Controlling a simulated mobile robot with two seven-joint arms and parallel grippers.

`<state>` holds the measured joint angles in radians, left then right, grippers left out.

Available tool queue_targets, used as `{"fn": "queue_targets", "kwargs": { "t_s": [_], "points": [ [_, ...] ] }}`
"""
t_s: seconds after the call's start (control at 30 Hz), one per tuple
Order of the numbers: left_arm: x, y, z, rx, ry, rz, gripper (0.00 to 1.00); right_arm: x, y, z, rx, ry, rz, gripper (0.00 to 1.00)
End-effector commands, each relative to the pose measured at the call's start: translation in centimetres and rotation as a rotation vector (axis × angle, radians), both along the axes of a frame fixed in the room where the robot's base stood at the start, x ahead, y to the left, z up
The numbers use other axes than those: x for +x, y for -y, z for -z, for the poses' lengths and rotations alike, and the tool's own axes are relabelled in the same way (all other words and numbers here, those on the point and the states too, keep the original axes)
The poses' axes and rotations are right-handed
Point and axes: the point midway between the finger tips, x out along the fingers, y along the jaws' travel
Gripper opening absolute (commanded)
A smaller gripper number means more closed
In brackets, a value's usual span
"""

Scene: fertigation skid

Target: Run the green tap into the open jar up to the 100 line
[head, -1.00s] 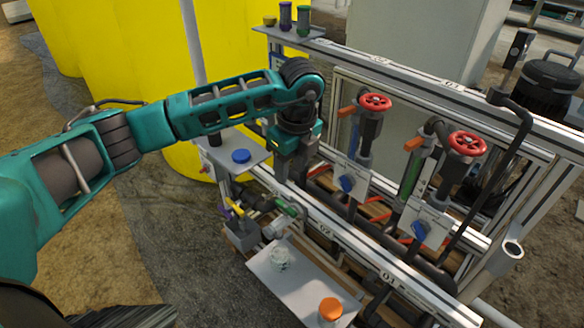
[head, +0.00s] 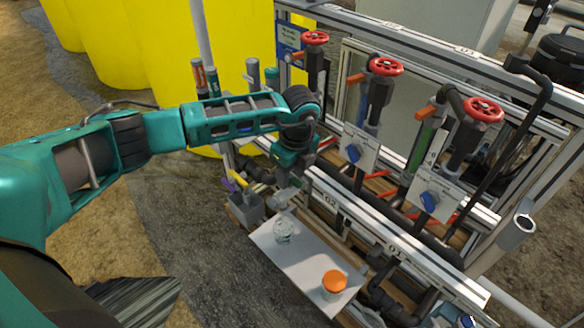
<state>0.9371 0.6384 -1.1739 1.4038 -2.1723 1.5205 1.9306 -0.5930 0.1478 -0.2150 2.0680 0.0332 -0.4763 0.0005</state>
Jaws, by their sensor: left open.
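A clear jar without a lid (head: 283,231) stands on the white shelf (head: 283,259). A second jar with an orange lid (head: 334,281) stands on the same shelf, nearer the front right. My left gripper (head: 285,186) points down, open, behind and above the open jar, close to the pipework. The gripper and wrist cover that area, and I cannot make out the green tap there or any contact with it. The jar's 100 line is too small to read. My right gripper is out of view.
Red handwheels (head: 383,66) and blue knobs (head: 429,201) on plates line the frame to the right. A grey bin (head: 245,209) with yellow and purple handles is left of the shelf. Yellow tanks (head: 168,50) stand behind my arm.

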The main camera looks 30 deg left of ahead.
Motion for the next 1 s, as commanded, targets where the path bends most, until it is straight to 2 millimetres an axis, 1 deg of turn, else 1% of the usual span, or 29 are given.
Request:
{"fn": "queue_targets", "kwargs": {
  "t_s": [0.17,0.63,0.9,1.0],
  "points": [
    [0.01,0.01,-0.02,0.000,0.000,0.000,0.45,-0.02,0.01,0.01,0.000,0.000,0.000,0.38],
    [0.01,0.02,-0.06,0.000,0.000,0.000,0.00,-0.03,0.07,0.03,-0.002,-0.001,-0.001,0.38],
    [0.02,0.03,-0.09,-0.001,0.000,-0.003,0.00,-0.06,0.16,0.02,-0.006,-0.001,-0.004,0.38],
    [0.03,0.05,-0.29,-0.002,-0.001,-0.069,0.00,-0.07,0.16,-0.56,-0.006,-0.001,-0.004,0.38]
  ]
}}
